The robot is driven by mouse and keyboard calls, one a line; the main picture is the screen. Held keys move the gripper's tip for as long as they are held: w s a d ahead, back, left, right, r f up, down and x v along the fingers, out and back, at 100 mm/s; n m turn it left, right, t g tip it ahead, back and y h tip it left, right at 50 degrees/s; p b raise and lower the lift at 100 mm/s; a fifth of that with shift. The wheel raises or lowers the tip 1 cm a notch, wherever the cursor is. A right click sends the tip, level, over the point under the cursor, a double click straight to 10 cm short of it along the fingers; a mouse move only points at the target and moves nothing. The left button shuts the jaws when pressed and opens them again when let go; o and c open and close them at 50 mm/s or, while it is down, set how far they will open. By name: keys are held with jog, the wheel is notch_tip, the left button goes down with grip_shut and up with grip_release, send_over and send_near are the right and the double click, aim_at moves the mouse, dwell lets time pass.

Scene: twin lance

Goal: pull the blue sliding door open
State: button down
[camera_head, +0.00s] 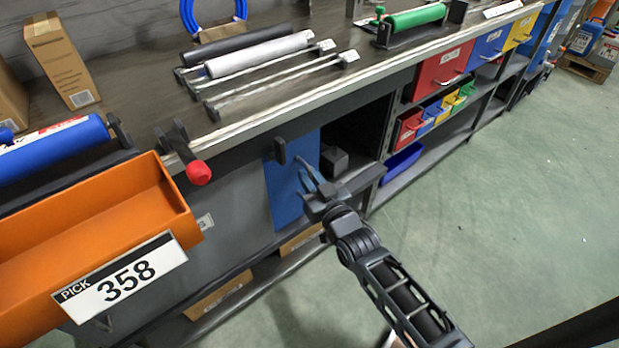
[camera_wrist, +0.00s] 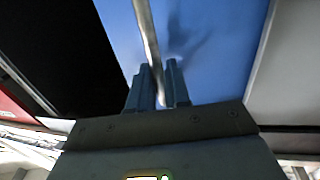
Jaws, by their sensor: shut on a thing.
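The blue sliding door (camera_head: 283,192) is set in the front of the workbench. A dark opening (camera_head: 358,128) shows to the right of the door in the head view. In the wrist view the blue door (camera_wrist: 215,60) lies between a black opening on the left and a grey panel on the right. A pale metal bar handle (camera_wrist: 147,35) runs in front of the door. My gripper (camera_head: 309,178) is at the door's right part. In the wrist view its two fingers (camera_wrist: 162,85) are shut on the handle, whose lower end is between them.
An orange bin (camera_head: 110,215) marked 358 juts out at the left. A red-tipped clamp (camera_head: 198,172) sticks out from the bench edge. Coloured drawers (camera_head: 440,70) and a lower shelf stand to the right. The green floor (camera_head: 500,200) at the right is clear.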

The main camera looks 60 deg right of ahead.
jog(key=c, duration=1.3)
grip_release()
jog(key=v, duration=0.8)
jog(key=s+a+r+n+y+p, duration=0.2)
jog(key=s+a+r+y+p, duration=0.2)
jog(key=s+a+r, duration=0.4)
jog(key=s+a+r+n+g+y+p, duration=0.1)
jog(key=s+a+r+n+y+p, duration=0.2)
jog(key=s+a+r, duration=0.6)
jog(key=s+r+y, duration=0.1)
jog(key=s+r, duration=0.5)
jog(key=shift+a+p, duration=0.25)
jog(key=shift+p, duration=0.15)
